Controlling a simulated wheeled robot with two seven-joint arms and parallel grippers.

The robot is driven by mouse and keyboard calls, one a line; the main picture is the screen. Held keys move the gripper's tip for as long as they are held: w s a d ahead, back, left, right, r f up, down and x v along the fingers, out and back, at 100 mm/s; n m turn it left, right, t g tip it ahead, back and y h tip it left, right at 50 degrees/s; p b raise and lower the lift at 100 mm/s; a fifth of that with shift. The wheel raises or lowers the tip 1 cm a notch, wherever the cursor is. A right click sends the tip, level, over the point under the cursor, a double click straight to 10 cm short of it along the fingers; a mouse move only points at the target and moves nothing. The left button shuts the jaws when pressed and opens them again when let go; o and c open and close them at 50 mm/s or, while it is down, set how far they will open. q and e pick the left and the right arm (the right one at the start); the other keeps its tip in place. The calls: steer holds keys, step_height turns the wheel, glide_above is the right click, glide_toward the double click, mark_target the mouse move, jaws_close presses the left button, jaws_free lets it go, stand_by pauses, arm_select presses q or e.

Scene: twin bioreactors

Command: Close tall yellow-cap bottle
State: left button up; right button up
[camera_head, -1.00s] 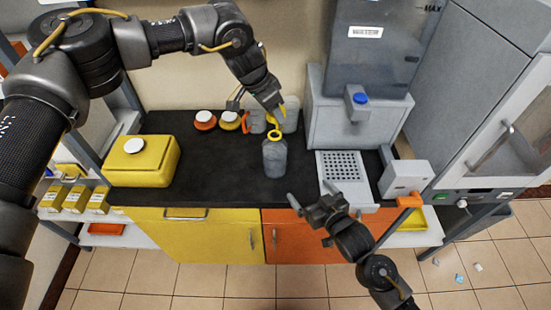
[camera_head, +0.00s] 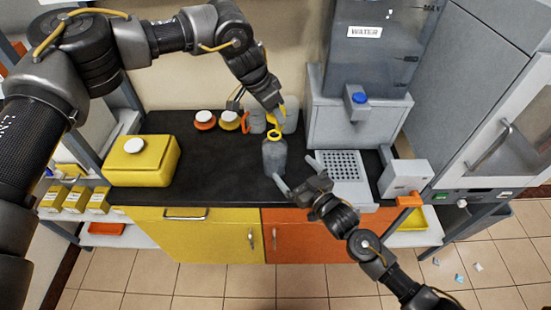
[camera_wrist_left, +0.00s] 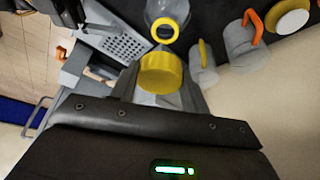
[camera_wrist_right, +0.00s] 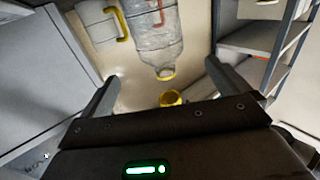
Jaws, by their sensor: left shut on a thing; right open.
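The tall bottle (camera_head: 274,158) stands upright on the black bench, translucent grey with a yellow ring at its open mouth. It also shows in the left wrist view (camera_wrist_left: 168,10) and the right wrist view (camera_wrist_right: 156,42). My left gripper (camera_head: 280,106) is shut on the yellow cap (camera_wrist_left: 160,72), held above and behind the bottle mouth, apart from it. The cap also shows in the right wrist view (camera_wrist_right: 171,98). My right gripper (camera_head: 295,170) is open, low at the bottle's front right, its fingers pointing toward the bottle. Whether a finger touches the bottle I cannot tell.
Grey mugs (camera_head: 290,120) with coloured handles stand behind the bottle. White-lidded orange (camera_head: 205,121) and yellow (camera_head: 229,121) jars stand behind left. A yellow canister (camera_head: 142,165) is far left, a perforated drain tray (camera_head: 343,168) right. Bench between canister and bottle is clear.

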mark_target(282, 156)
steer(key=x, duration=0.9)
steer(key=shift+w+a, duration=0.25)
steer(key=shift+w, duration=0.05)
steer(key=c, duration=1.4)
arm_select(q)
steer(key=shift+s+a+f, duration=0.1)
steer(key=shift+a+f, duration=0.05)
steer(key=shift+f, duration=1.15)
steer(key=shift+a+f, duration=0.1)
steer(key=shift+f, duration=1.2)
arm_select(e)
steer(key=shift+c, duration=0.2)
